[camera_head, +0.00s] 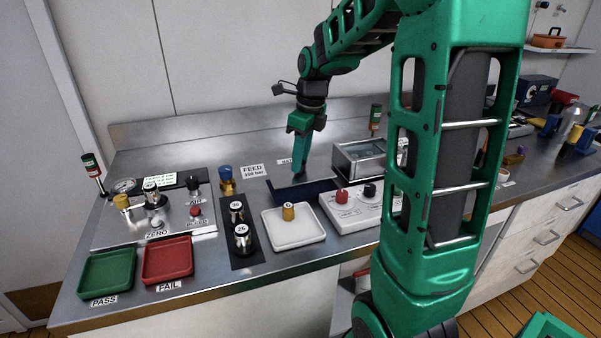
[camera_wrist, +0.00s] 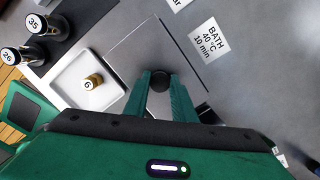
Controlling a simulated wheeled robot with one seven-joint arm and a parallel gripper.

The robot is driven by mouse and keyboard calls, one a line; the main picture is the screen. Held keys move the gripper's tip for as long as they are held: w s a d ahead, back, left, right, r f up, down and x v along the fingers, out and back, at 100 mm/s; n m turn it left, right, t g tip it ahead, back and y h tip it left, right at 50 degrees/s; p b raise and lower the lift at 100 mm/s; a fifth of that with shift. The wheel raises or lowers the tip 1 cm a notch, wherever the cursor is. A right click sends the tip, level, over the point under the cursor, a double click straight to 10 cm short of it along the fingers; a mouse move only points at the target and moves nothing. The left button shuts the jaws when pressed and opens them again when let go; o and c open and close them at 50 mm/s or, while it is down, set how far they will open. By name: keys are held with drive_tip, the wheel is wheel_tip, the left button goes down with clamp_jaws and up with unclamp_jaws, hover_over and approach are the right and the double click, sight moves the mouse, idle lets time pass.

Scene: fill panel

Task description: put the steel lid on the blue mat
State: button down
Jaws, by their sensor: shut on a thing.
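My gripper (camera_head: 300,176) points down over the dark blue mat (camera_head: 306,194), behind the white tray. In the wrist view my gripper (camera_wrist: 160,84) is shut on the dark round knob of the steel lid (camera_wrist: 148,50). The lid is a flat grey, reflective plate that nearly blends with the counter. It hides most of what is beneath it in the wrist view; a thin dark edge shows along its side. In the head view the lid is hard to make out against the mat. I cannot tell whether it touches the mat.
The open steel bath (camera_head: 362,158) stands to the right of the mat. A control box with red and black knobs (camera_head: 352,208) is in front of the bath. The white tray (camera_head: 279,239) with a brass-coloured weight is in front of the mat.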

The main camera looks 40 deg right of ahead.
sight(303, 171)
drive_tip(key=shift+w+d+f, duration=0.1)
drive_tip(key=shift+d+f, duration=0.25)
drive_tip(key=shift+d, duration=0.15)
drive_tip(key=shift+f, duration=2)
drive_tip(key=c, duration=1.5)
unclamp_jaws()
drive_tip(key=shift+f, duration=0.1)
wheel_tip(303, 171, up, 12)
drive_tip(key=s, duration=0.2)
drive_tip(key=s+a+f+n, duration=0.1)
drive_tip(key=s+f+n, duration=0.2)
drive_tip(key=s+n, duration=0.5)
drive_tip(key=s+a+f+n+g, duration=0.1)
drive_tip(key=s+f+n, duration=0.2)
drive_tip(key=s+n, duration=0.5)
drive_tip(key=s+a+f+n, duration=0.1)
drive_tip(key=s+f+n, duration=0.2)
drive_tip(key=s+n, duration=0.4)
drive_tip(key=shift+s+f+n+g+h, duration=0.15)
drive_tip(key=shift+s+n, duration=0.05)
drive_tip(key=shift+s, duration=0.75)
drive_tip(key=shift+s+f+n+g+h, duration=0.15)
drive_tip(key=shift+s+n, duration=0.05)
drive_tip(key=shift+s, duration=0.7)
